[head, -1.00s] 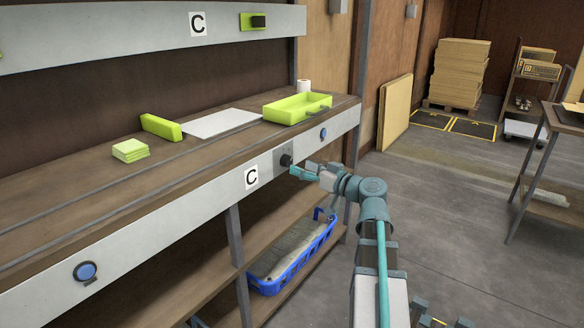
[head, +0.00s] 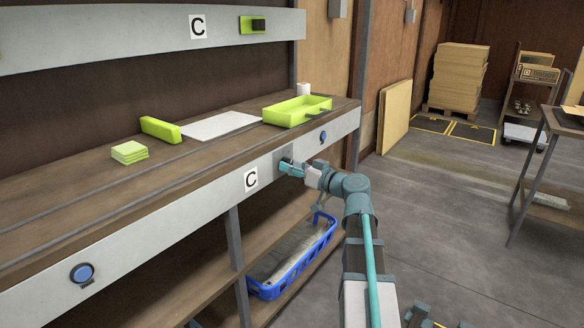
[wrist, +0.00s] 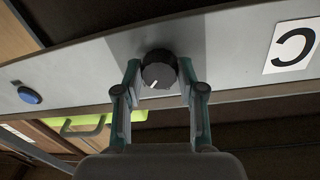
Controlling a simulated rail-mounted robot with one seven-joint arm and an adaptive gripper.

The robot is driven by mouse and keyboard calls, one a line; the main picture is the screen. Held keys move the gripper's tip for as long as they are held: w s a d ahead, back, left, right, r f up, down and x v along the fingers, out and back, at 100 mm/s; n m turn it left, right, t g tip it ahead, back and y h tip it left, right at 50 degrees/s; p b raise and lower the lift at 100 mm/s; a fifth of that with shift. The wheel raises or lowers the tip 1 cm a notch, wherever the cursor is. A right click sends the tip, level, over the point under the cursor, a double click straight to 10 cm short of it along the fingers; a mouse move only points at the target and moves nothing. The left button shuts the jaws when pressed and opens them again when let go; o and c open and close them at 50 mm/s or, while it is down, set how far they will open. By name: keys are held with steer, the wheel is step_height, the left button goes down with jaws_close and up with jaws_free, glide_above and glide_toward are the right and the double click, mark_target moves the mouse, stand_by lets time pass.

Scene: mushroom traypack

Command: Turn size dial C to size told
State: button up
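The size dial C is a black round knob (wrist: 160,70) with a white pointer mark, set on the pale front panel near the C label (head: 251,179). In the wrist view the label (wrist: 293,46) appears upside down at the right. My gripper (wrist: 160,85) is open, with one finger on each side of the knob. A thin gap seems to show between the fingers and the knob; whether they touch is hard to tell. In the head view my gripper (head: 291,168) sits at the panel and hides the knob. The pointer mark aims down and left in the wrist view.
A blue button (head: 323,136) is on the panel right of the dial, and another blue button (head: 82,273) is far left. A green tray (head: 292,113) stands on the bench above. A blue basket (head: 265,290) sits on the lower shelf.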

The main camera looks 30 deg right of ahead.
steer(key=shift+c, duration=1)
steer(key=shift+m+p, duration=0.3)
steer(key=m+p, duration=0.6)
steer(key=m, duration=0.2)
steer(key=shift+r+g+p, duration=0.15)
steer(key=shift+g+p, duration=0.15)
steer(key=shift+g, duration=0.1)
